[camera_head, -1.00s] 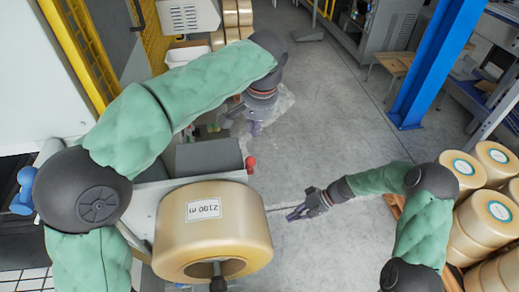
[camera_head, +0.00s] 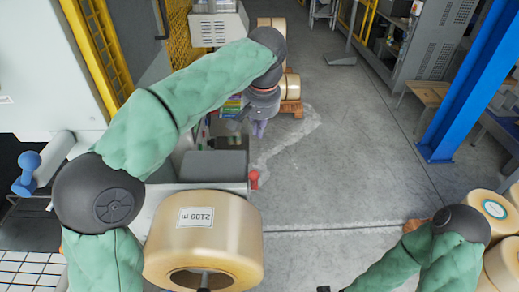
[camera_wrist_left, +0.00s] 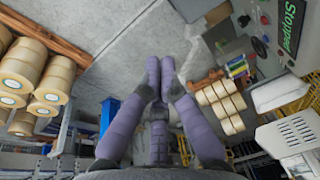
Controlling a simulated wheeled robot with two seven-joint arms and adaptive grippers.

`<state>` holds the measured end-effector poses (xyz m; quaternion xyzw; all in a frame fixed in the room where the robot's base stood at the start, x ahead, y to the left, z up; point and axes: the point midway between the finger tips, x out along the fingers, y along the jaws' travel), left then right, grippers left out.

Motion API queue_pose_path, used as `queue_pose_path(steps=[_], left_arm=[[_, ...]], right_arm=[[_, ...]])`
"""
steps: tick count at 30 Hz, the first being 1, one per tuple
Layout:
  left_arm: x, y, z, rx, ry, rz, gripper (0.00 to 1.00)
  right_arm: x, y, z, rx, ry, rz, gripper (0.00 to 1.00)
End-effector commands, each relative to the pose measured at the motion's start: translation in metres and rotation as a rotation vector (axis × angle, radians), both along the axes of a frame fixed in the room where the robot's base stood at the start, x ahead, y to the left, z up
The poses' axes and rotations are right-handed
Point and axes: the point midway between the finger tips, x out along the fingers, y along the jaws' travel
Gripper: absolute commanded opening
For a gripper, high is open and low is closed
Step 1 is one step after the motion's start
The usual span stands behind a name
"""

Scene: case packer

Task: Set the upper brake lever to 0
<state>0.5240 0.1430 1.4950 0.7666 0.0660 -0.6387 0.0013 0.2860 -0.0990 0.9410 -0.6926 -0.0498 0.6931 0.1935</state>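A small red knob (camera_head: 254,179) stands at the right end of the grey machine part above the large tape roll (camera_head: 205,226) marked 2100 m. I cannot tell whether it belongs to the upper brake lever, and no scale or 0 mark is readable. My left gripper (camera_head: 259,130) hangs above and beyond the red knob, apart from it, with its purple fingers pointing down. In the left wrist view the fingers (camera_wrist_left: 160,72) lie close together over bare floor, with nothing seen between them. Their opening is unclear.
A grey box-shaped cover (camera_head: 213,165) sits beside the red knob. A blue post (camera_head: 465,90) stands at right, with stacked tape rolls (camera_head: 492,212) below it. The left wrist view shows a panel reading Stopped (camera_wrist_left: 290,28). The middle floor is clear.

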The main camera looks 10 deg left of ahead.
Motion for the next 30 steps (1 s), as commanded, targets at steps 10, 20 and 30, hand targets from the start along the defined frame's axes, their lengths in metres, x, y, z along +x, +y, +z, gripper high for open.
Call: queue_pose_path(steps=[10,20,30], left_arm=[[0.009,0.006,-0.056,0.002,0.004,0.0,0.0],[0.001,0.008,-0.099,0.0,0.0,-0.002,0.0],[-0.02,0.007,-0.109,0.0,0.001,-0.002,0.0]], right_arm=[[0.001,0.0,-0.002,-0.001,0.0,0.0,0.0],[0.001,0.0,0.0,-0.001,0.0,0.0,0.0],[0.001,0.0,0.001,-0.001,0.0,0.0,0.0]])
